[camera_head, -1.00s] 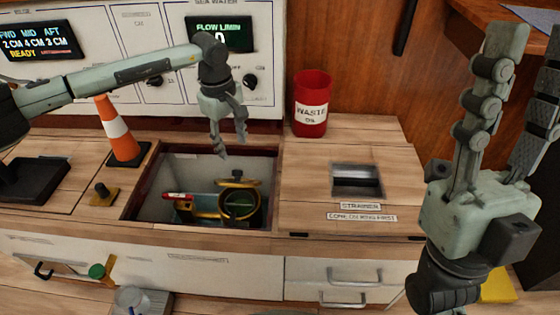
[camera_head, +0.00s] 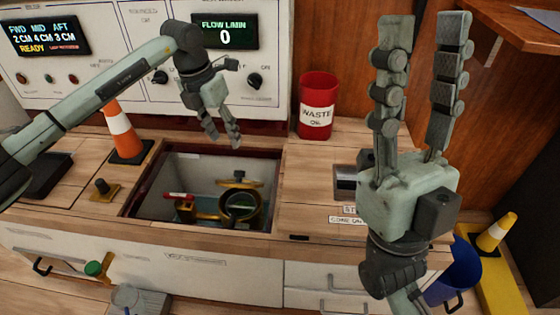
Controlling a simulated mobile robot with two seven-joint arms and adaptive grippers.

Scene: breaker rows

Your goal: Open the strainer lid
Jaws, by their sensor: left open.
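An open hatch (camera_head: 160,208) in the wooden counter shows pipework inside. In it sits a round fitting with a yellowish rim and dark centre (camera_head: 240,207), with a brass-coloured piece (camera_head: 239,182) just above it. It may be the strainer, but I cannot tell lid from body. My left gripper (camera_head: 224,139) is open and empty, pointing down above the hatch's back edge, apart from the fitting. My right gripper (camera_head: 425,30) is open and empty, fingers up, in front of the counter's right side. It hides most of a recessed metal handle (camera_head: 345,180) and part of the strainer label (camera_head: 347,219).
A red waste bin (camera_head: 317,105) stands behind the hatch to the right. An orange cone (camera_head: 122,132) stands to its left. A panel display (camera_head: 224,32) reads flow 0. Drawers (camera_head: 318,285) line the front.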

